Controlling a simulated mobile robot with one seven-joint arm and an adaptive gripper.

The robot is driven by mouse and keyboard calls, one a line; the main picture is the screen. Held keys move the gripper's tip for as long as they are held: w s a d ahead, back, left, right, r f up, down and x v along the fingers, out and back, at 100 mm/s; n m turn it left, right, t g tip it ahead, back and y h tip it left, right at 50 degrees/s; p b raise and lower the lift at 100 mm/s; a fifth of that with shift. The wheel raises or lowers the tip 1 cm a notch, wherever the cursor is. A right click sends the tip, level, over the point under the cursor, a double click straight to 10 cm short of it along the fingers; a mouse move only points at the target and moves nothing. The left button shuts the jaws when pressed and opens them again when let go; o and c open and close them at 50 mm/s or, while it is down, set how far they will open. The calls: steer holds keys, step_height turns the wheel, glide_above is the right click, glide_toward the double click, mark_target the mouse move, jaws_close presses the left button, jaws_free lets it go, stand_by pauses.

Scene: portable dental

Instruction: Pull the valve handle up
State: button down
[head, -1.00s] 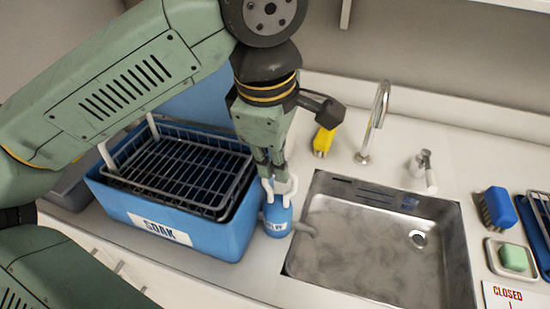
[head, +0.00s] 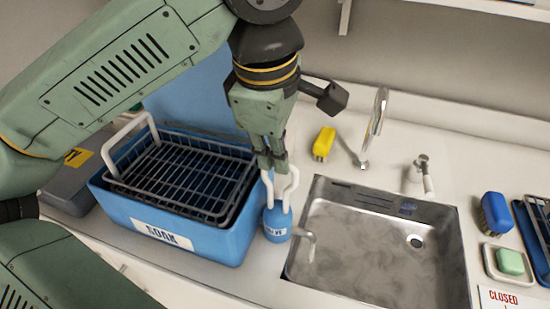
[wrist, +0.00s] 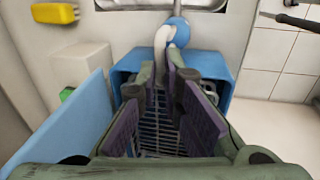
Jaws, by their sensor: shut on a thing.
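The valve is a small blue body (head: 277,222) with a printed label, at the front right corner of the blue soak tub, and a grey spout leans toward the sink. Its white loop-shaped handle (head: 291,184) stands upright above the body. My gripper (head: 272,166) points down from above and is shut on the handle's upper part, which the fingers partly hide. In the wrist view my gripper (wrist: 164,78) has its fingertips beside the white handle (wrist: 162,42), with the blue valve body (wrist: 180,32) beyond.
The blue soak tub (head: 205,243) holds a wire basket (head: 180,178) left of the valve. A steel sink (head: 352,255) lies to the right. A faucet (head: 375,130), yellow brush (head: 323,143), blue brush (head: 497,212) and green soap (head: 510,262) stand around it.

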steer(key=c, duration=2.4)
jaws_free()
steer(key=shift+r, duration=0.1)
steer(key=c, duration=1.7)
jaws_free()
step_height(320, 180, up, 12)
steer(key=s, duration=0.2)
steer(key=shift+a, duration=0.35)
steer(key=shift+s+f, duration=0.15)
steer(key=shift+f, duration=0.05)
